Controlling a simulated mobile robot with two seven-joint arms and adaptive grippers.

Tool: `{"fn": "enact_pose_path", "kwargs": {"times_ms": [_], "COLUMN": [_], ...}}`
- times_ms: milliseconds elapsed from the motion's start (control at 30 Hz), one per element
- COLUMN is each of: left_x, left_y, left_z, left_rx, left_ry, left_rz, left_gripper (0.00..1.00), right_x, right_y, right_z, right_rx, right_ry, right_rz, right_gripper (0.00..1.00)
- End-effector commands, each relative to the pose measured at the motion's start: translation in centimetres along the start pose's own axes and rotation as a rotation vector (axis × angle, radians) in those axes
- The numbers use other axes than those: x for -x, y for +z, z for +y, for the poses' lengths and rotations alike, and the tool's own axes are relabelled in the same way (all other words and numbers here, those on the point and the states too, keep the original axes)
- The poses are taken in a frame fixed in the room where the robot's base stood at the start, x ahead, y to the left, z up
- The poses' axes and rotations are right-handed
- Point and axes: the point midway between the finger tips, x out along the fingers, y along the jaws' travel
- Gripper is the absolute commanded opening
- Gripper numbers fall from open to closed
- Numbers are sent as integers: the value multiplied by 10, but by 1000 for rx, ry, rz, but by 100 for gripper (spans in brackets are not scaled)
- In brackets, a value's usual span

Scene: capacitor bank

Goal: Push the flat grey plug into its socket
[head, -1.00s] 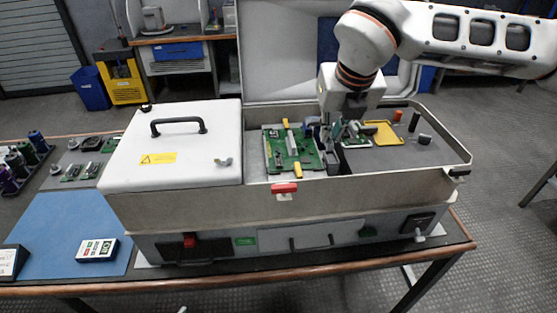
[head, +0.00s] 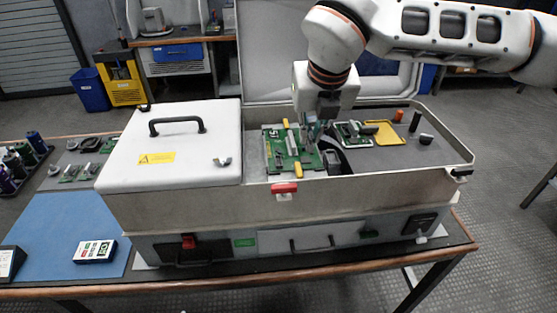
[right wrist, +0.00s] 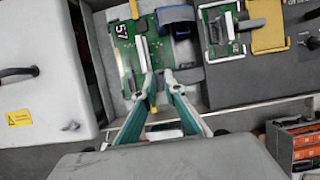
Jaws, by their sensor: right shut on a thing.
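The green board (head: 280,153), marked 57 in the right wrist view (right wrist: 127,62), lies in the open bay of the case. A pale upright slot strip (right wrist: 143,53), which looks like the socket, runs along it; it also shows in the head view (head: 291,140). My right gripper (head: 313,141) is low over the board's right side. In the right wrist view its teal fingertips (right wrist: 161,76) are just right of the strip's near end. It is shut on the flat grey plug, which is mostly hidden at the tips. I cannot see it inside the socket. My left gripper is out of view.
Yellow levers (head: 298,171) stand at the board's ends. A dark curved band (head: 341,160) is right of the board. A smaller board (head: 352,132) and a yellow tray (head: 384,133) lie farther right. The white lid (head: 175,145) and case walls bound the bay.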

Motion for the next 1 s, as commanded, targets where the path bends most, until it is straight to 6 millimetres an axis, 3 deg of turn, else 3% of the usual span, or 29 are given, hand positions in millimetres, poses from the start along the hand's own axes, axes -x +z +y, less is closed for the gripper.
{"fn": "enact_pose_path", "kwargs": {"times_ms": [1000], "left_x": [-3], "left_y": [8], "left_z": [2], "left_rx": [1], "left_ry": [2], "left_rz": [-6], "left_gripper": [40], "right_x": [0], "right_y": [0], "right_z": [46], "right_rx": [0], "right_ry": [0], "right_rz": [0], "right_gripper": [0]}}
